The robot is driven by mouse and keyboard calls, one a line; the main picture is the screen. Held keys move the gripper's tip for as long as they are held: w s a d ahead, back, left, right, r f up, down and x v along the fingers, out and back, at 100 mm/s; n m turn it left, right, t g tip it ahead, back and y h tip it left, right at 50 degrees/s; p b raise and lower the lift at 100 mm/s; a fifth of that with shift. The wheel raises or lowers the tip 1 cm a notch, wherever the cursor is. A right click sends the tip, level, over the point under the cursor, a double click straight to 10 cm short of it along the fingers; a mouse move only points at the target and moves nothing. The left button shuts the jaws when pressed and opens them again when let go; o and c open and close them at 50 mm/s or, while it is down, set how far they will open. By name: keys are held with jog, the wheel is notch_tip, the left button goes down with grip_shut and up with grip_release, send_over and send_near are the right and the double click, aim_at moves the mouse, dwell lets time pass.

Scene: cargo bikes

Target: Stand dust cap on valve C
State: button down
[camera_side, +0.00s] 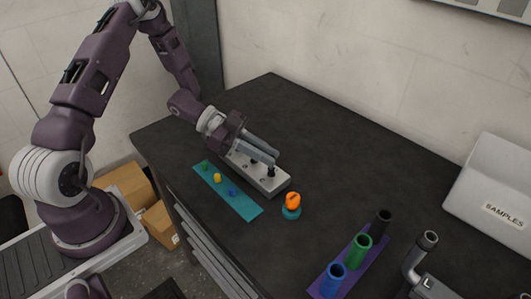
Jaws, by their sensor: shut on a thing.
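My gripper (272,161) reaches over the grey block (268,186) with its fingers pointing to the right and slightly down. It is shut on a small black piece (271,171), which looks like the dust cap, at the right end of the block. I cannot tell whether the piece touches the block or is just above it. Another dark spot shows on the block's top, further left, partly under the fingers. The fingers and hand hide part of the block. No letter marking valve C is readable.
A teal strip (245,207) with small green, yellow and blue pieces lies in front of the block. An orange piece (293,200) stands on a teal base to the right. A purple strip (351,271) holds black, green and blue cups. A white SAMPLES box (490,190) stands far right.

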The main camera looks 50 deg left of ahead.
jog(key=shift+f, duration=0.95)
dwell(0.4)
dwell(0.3)
jog(key=c, duration=1.3)
grip_release()
jog(key=shift+c, duration=0.2)
